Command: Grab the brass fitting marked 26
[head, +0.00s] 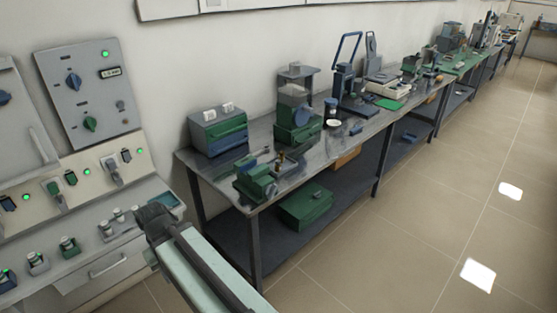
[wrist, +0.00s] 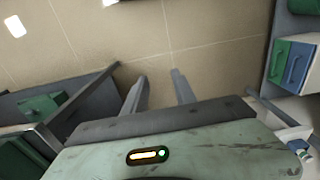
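I cannot make out any brass fitting marked 26. A small brownish upright piece (head: 279,157) stands among green and grey items near the front of the long workbench (head: 310,152) in the head view; no mark on it is readable. My gripper (wrist: 159,74) is in the wrist view, with its two grey fingers apart and nothing between them. Tiled floor shows beyond the fingers. In the head view my arm comes up from the bottom, left of the workbench's near corner. The fingers cannot be made out there.
A control panel (head: 84,88) and a grey cabinet (head: 105,263) with knobs, plugs and capped fittings stand at the left. A green-and-blue box (head: 217,130) sits on the workbench, and a green case (head: 305,205) on its lower shelf. The tiled floor (head: 420,220) at right is open.

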